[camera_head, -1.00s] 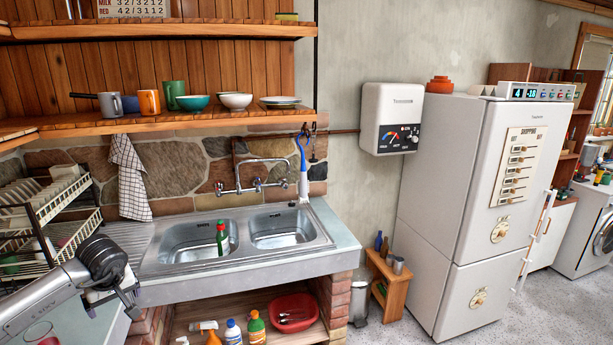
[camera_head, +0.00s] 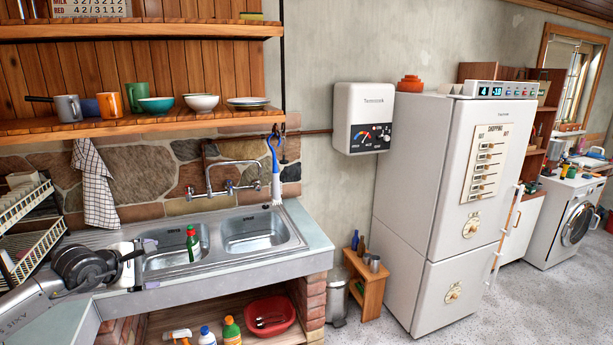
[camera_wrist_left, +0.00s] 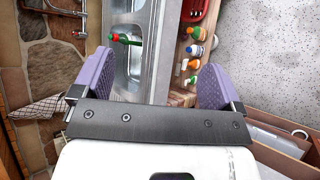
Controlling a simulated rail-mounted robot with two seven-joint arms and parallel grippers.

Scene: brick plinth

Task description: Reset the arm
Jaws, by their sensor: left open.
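My left arm comes in from the lower left in the head view. Its gripper (camera_head: 147,264) is over the front left part of the sink counter, pointing to the right. In the left wrist view the two purple finger pads of the gripper (camera_wrist_left: 157,62) stand wide apart with nothing between them. The sink (camera_head: 250,231) lies beyond the fingers. A green bottle with a red cap (camera_head: 192,244) is at the left basin and also shows in the left wrist view (camera_wrist_left: 125,40). My right gripper is in neither view.
A wooden shelf (camera_head: 150,128) with mugs and bowls hangs above the sink. A dish rack (camera_head: 30,235) stands at the left. Below the counter are bottles and a red basin (camera_head: 270,316). A fridge (camera_head: 455,210) and small stool (camera_head: 367,285) stand right; the floor in front is clear.

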